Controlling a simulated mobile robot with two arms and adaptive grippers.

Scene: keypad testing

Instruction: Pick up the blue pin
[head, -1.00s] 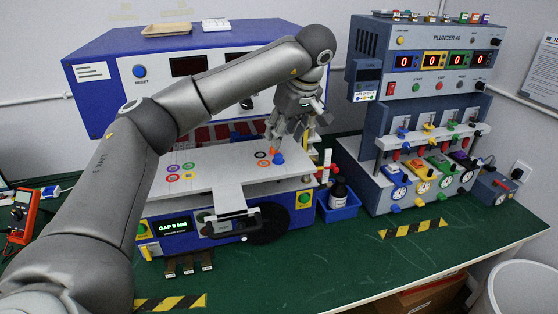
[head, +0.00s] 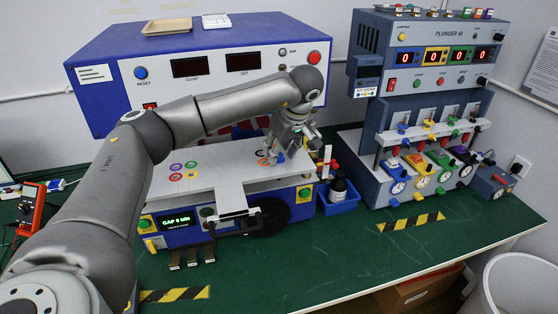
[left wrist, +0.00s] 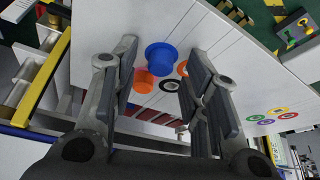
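The blue pin (left wrist: 160,56) is a short, wide, round peg with a flange, standing on the white slatted board (left wrist: 125,18). In the head view the blue pin (head: 281,157) shows just below my left gripper (head: 288,146) and is partly hidden by it. In the left wrist view my left gripper (left wrist: 163,60) is open, with a finger on each side of the pin. I see no contact with it. My right gripper is not in view.
Flat coloured rings (head: 176,167) lie on the board's left part, and more rings (left wrist: 171,85) lie close to the pins. A blue bin with a dark bottle (head: 339,190) stands right of the board. The plunger machine (head: 428,85) is further right. The green tabletop in front is mostly clear.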

